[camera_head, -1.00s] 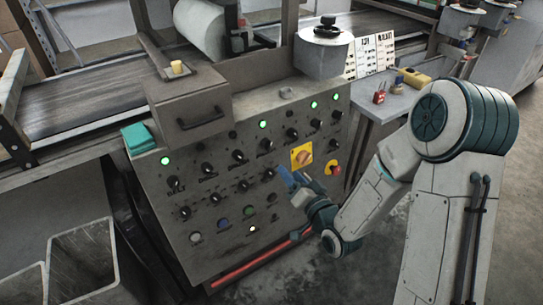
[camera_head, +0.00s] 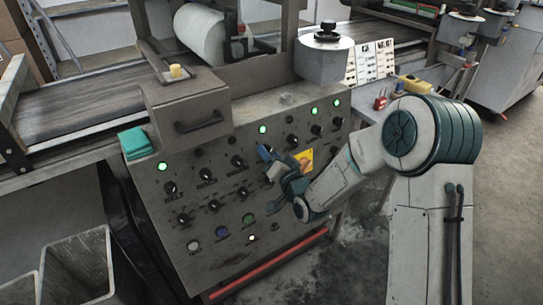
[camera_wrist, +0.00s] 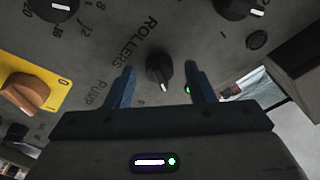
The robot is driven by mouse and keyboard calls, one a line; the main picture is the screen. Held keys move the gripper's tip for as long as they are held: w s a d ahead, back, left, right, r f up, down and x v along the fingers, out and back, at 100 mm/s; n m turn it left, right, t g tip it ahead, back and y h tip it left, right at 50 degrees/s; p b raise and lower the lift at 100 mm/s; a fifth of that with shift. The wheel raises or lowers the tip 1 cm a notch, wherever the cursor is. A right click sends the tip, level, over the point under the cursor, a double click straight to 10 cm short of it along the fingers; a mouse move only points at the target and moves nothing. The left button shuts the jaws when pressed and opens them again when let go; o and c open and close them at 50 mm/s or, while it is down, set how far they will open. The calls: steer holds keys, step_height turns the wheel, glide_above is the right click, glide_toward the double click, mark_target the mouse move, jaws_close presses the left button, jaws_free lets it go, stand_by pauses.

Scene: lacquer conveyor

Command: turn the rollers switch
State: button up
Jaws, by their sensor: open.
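The rollers switch (camera_wrist: 160,70) is a small black knob with a pale pointer line, next to the printed word ROLLERS in the wrist view. It shows between the two blue fingertips of my gripper (camera_wrist: 160,88), which are apart with nothing held. Whether the fingers reach down around the knob or stay short of it, I cannot tell. In the head view my gripper (camera_head: 267,158) is at the grey control panel (camera_head: 165,225), left of the yellow plate, and it hides the switch there.
A yellow plate with an orange rotary knob (camera_wrist: 28,93) is close on the left in the wrist view. Other black knobs (camera_wrist: 240,8) are nearby. The panel carries several lit green lamps (camera_head: 262,129). A drawer box (camera_head: 190,110) juts out at its upper left.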

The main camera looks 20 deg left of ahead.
steer(key=c, duration=1)
steer(key=shift+o, duration=0.2)
steer(key=shift+f, duration=0.1)
steer(key=shift+w+d+n+g+y+b, duration=0.1)
steer(key=shift+n+g+y+b, duration=0.3)
steer(key=shift+n+b, duration=1.9)
steer(key=shift+w+d+n+g+y+b, duration=0.1)
steer(key=shift+n+g+y+b, duration=0.3)
steer(key=shift+n+b, duration=1.85)
steer(key=shift+n+g+y+b, duration=0.2)
steer(key=shift+n+g+b, duration=0.4)
steer(key=shift+n+b, duration=1.7)
steer(key=shift+n, duration=0.25)
